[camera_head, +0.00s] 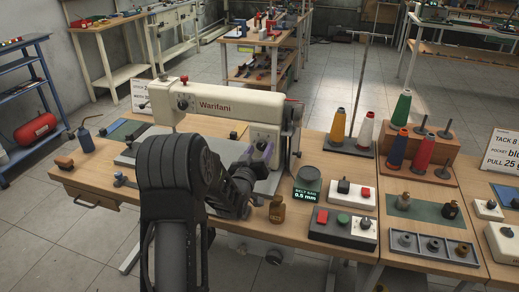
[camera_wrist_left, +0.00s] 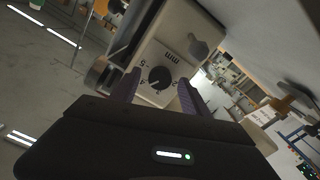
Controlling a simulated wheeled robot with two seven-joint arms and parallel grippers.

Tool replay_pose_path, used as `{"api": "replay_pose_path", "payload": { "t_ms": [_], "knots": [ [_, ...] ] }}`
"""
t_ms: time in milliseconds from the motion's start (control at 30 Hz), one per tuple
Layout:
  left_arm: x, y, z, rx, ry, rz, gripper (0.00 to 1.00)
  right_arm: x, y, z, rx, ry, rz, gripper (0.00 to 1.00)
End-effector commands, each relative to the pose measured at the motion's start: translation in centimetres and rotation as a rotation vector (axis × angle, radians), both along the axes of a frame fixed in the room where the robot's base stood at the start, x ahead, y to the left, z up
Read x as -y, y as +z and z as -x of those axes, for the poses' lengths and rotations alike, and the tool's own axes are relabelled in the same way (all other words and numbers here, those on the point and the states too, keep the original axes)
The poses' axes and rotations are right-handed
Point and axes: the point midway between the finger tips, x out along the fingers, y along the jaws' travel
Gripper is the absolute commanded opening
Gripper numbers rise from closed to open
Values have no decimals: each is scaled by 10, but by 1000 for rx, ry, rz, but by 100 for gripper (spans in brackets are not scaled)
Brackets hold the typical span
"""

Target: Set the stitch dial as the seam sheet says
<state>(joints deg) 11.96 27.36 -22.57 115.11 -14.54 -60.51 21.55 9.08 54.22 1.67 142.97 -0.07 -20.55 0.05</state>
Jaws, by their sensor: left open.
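The cream sewing machine (camera_head: 215,108) stands on the wooden bench, with a dark dial on its left end. In the left wrist view a white plate carries a black stitch dial (camera_wrist_left: 160,78) with "mm" and the numbers 5, 4 and 2 readable. A pale mark shows on the knob; its exact setting is unclear. My left gripper (camera_head: 260,153) is open at the machine's right-hand column. Its purple fingers appear on either side of the dial in the wrist view; contact cannot be told. A white sheet (camera_head: 140,96) behind the machine is partly hidden and unreadable.
A small display (camera_head: 307,195) reads 0.5 mm. A brown bottle (camera_head: 277,209) and a button box (camera_head: 342,231) stand right of my arm. Thread cones stand on a rack (camera_head: 432,151). Another sign (camera_head: 505,152) is cut off at the right edge.

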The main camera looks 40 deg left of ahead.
Motion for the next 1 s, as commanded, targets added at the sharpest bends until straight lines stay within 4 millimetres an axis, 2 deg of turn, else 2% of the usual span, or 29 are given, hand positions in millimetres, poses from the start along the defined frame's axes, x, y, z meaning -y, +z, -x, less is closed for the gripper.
{"api": "replay_pose_path", "payload": {
  "t_ms": [300,900,1000],
  "knots": [
    [-1,0,-2,0,0,1,52,0,0,0,0,0,0,36],
    [-1,0,-2,0,0,0,3,0,0,0,0,0,0,36],
    [-1,0,-2,0,0,0,0,0,0,0,0,0,0,36]
  ]
}}
